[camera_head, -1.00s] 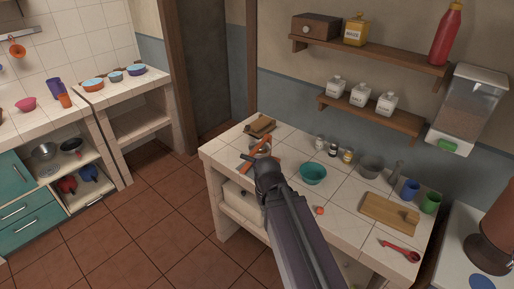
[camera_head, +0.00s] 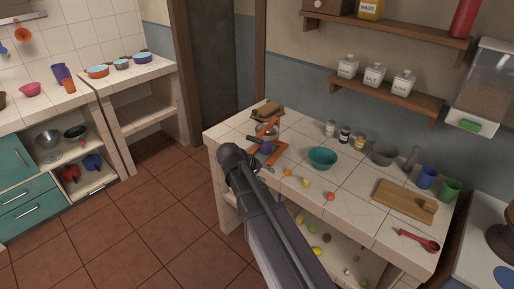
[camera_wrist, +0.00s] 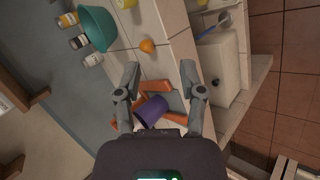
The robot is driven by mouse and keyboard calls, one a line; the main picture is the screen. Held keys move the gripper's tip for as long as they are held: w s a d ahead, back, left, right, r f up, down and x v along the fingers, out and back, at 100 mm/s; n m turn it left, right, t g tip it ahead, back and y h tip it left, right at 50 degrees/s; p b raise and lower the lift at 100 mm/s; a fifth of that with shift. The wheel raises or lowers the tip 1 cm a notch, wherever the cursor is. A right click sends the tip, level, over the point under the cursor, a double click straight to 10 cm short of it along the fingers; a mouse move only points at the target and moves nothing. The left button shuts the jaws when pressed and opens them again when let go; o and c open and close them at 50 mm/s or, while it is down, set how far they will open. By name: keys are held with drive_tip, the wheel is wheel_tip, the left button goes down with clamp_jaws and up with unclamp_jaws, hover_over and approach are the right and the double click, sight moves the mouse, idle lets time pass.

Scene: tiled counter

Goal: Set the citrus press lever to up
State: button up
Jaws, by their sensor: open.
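The citrus press (camera_head: 274,151) stands near the left end of the tiled counter, with orange-red frame parts and a purple cup-like part (camera_head: 266,147). In the wrist view, its orange parts (camera_wrist: 154,87) and the purple part (camera_wrist: 151,110) show between and just beyond the fingers. An orange bar (camera_head: 268,126) rises at its top; I cannot tell for sure whether this is the lever, or its exact angle. My gripper (camera_wrist: 160,76) is open, with one finger on each side of the press in the picture. I see no clear contact. My wrist hides part of the press's near side in the head view.
A teal bowl (camera_head: 322,158) and several small fruits lie right of the press. A brown item (camera_head: 268,110) lies behind it. Jars, a grey bowl (camera_head: 384,153), cups and a cutting board (camera_head: 404,200) fill the right side. Open tiled floor (camera_head: 130,215) lies left.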

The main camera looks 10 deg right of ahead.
drive_tip(key=w+a+n+t+h+b, duration=0.1)
drive_tip(key=w+a+t+h+b, duration=0.3)
drive_tip(key=w, duration=0.4)
drive_tip(key=n+t+h+b, duration=0.2)
drive_tip(key=h+b, duration=0.2)
drive_tip(key=b, duration=0.1)
approach(257, 137)
drive_tip(key=v, duration=0.3)
drive_tip(key=shift+s+a+f, duration=0.1)
drive_tip(key=shift+a, duration=0.25)
drive_tip(key=shift+d, duration=0.15)
drive_tip(key=x, duration=1.3)
drive_tip(key=shift+d+f, duration=0.2)
drive_tip(key=shift+d, duration=0.05)
clamp_jaws()
